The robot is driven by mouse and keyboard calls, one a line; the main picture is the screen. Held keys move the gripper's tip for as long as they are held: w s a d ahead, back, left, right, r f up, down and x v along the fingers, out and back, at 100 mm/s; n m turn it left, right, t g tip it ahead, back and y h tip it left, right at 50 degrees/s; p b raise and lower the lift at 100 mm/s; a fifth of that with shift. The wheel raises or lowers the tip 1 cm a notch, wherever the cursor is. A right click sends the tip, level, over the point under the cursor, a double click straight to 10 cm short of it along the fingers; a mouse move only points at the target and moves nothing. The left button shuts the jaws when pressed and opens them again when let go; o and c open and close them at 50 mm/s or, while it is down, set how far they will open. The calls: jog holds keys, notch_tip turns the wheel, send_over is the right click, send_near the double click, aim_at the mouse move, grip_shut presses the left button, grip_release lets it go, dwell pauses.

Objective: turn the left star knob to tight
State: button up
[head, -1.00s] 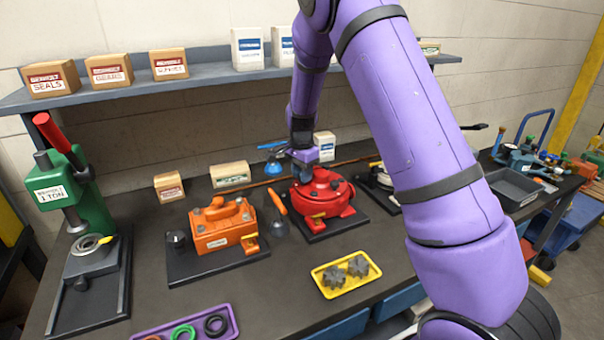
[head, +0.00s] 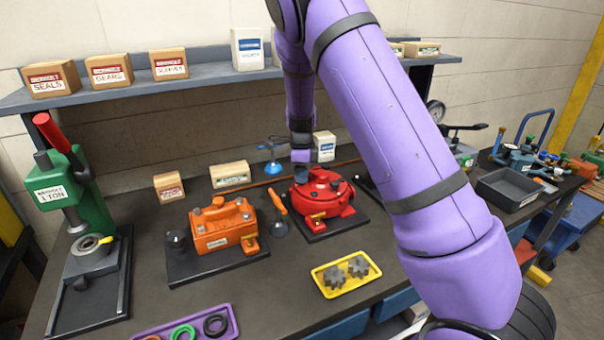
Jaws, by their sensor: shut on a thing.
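The red round motor housing (head: 326,194) stands on a dark base plate on the bench, with a yellow tag at its front. My gripper (head: 301,168) points down at the back left of the housing's top. It is shut on what appears to be the left star knob, which is mostly hidden by the jaws. The knob's exact angle cannot be made out.
An orange motor (head: 222,228) on a dark plate stands to the left, with an orange-handled tool (head: 278,212) between. A yellow tray (head: 346,286) with gears lies in front. A green press (head: 80,200) stands far left. A shelf with boxes runs behind.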

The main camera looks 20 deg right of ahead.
jog(key=shift+w+r+m, duration=0.15)
jog(key=shift+m, duration=0.35)
jog(key=o, duration=0.9)
jog(key=shift+o, duration=0.2)
notch_tip(320, 180, up, 11)
jog(key=shift+a, duration=0.1)
dwell(0.3)
